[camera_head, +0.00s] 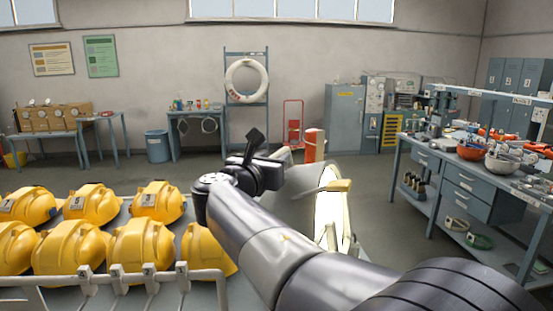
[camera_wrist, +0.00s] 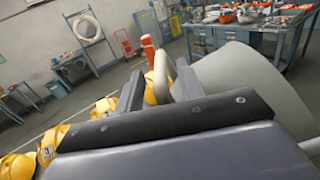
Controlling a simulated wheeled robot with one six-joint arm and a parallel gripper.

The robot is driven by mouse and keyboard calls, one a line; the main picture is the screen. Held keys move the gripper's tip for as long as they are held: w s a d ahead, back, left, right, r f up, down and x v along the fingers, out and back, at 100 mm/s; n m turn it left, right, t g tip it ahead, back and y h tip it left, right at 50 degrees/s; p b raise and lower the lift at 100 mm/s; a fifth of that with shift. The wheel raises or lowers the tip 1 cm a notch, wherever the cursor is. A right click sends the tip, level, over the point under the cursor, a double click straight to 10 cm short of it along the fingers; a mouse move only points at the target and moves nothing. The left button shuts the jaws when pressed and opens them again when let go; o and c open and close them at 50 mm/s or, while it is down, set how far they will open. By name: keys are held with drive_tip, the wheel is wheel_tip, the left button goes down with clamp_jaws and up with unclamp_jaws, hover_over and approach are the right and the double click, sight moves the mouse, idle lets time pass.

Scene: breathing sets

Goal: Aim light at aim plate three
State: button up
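A large grey lamp-like housing (camera_head: 285,190) with a pale, bright face stands behind my arm in the head view. My gripper (camera_head: 262,160) is just left of the housing in the head view. Its two dark fingers (camera_wrist: 158,85) stand apart in the wrist view, and I see nothing clamped. I cannot make out an aim plate numbered three.
Yellow helmet-like units (camera_head: 92,204) sit in rows on a rack at the front left. A blue workbench (camera_head: 480,190) with bowls and tools stands at the right. A red post (camera_head: 314,146) and a lifebuoy (camera_head: 246,80) are behind. Open floor lies between.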

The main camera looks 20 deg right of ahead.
drive_tip(key=b+v, duration=0.1)
drive_tip(key=v, duration=0.7)
drive_tip(key=shift+s+a, duration=0.15)
drive_tip(key=shift+s, duration=0.05)
drive_tip(key=p+x, duration=0.2)
drive_tip(key=x, duration=0.9)
drive_tip(key=shift+s+b, duration=0.1)
drive_tip(key=shift+b, duration=0.2)
drive_tip(key=shift+s+r+m, duration=0.1)
drive_tip(key=shift+s+m, duration=0.15)
drive_tip(key=shift+m, duration=0.05)
